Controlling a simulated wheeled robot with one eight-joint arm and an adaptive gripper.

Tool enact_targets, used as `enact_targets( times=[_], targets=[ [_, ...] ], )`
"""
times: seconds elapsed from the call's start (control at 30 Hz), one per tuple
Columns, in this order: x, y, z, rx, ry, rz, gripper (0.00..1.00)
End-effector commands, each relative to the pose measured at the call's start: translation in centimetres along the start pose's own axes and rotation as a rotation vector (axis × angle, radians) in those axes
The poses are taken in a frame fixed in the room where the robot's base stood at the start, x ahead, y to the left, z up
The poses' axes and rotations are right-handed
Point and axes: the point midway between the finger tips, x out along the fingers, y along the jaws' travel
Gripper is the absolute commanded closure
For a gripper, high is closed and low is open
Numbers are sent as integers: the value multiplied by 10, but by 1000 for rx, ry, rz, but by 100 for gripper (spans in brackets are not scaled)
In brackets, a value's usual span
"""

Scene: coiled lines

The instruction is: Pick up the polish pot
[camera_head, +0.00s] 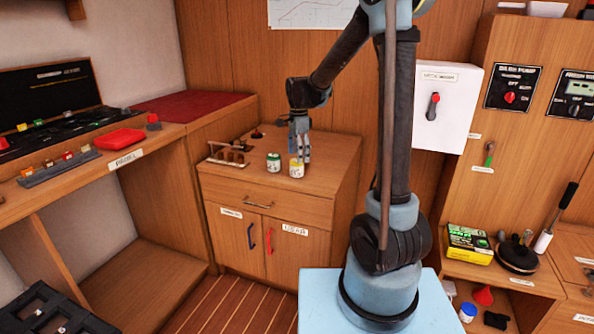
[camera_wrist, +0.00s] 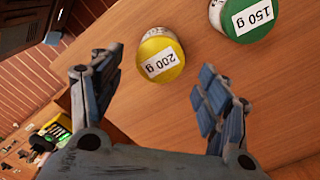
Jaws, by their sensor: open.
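Two small lidded pots stand on the wooden cabinet top (camera_head: 330,158). One has a yellow lid marked 200 g (camera_wrist: 152,72) and shows in the head view as the yellow pot (camera_head: 297,170). The other has a green lid marked 150 g (camera_wrist: 262,26) and is the green pot (camera_head: 273,163) to its left in the head view. No label reading "polish" is legible on either. My gripper (camera_head: 300,148) points down over the yellow pot. In the wrist view its fingers (camera_wrist: 158,68) are spread and empty, with the yellow lid ahead between their tips, apparently untouched.
A small wooden rack (camera_head: 228,155) stands left of the pots, with a red-topped item (camera_head: 257,134) behind. A white switch box (camera_head: 445,105) hangs on the wall at right. The cabinet top right of the yellow pot is bare.

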Motion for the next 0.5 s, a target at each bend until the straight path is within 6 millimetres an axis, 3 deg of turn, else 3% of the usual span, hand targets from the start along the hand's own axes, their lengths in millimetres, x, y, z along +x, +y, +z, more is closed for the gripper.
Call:
enact_targets(
  times=[0.3, 0.5],
  targets=[
    [37, 1, 7, -1, 0, 0, 31],
    [50, 1, 7, -1, 0, 0, 31]
  ],
)
